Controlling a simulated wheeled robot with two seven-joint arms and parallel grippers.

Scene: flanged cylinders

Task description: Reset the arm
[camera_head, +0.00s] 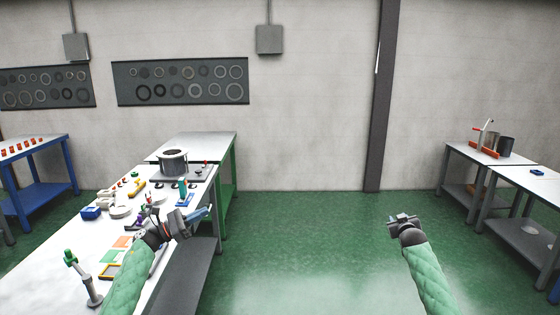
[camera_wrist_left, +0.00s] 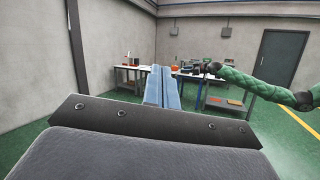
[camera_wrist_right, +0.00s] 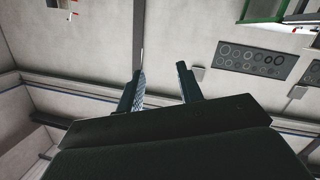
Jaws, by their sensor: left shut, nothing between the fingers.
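My left gripper (camera_head: 206,213) hangs over the right edge of the long white workbench (camera_head: 50,290) at the left. Its two blue fingers lie side by side, shut and empty, in the left wrist view (camera_wrist_left: 163,80). My right gripper (camera_head: 403,218) is over the open green floor, away from any table. In the right wrist view its two fingers (camera_wrist_right: 160,82) stand apart with nothing between them, the wall behind. A grey flanged cylinder (camera_head: 173,162) stands at the far end of the workbench, clear of both grippers.
Small coloured parts, a blue box (camera_head: 91,213) and a stand with a green top (camera_head: 92,289) sit on the workbench near my left arm. A blue table (camera_head: 40,195) is far left; tables with cylinders (camera_head: 505,146) are far right. The middle floor is clear.

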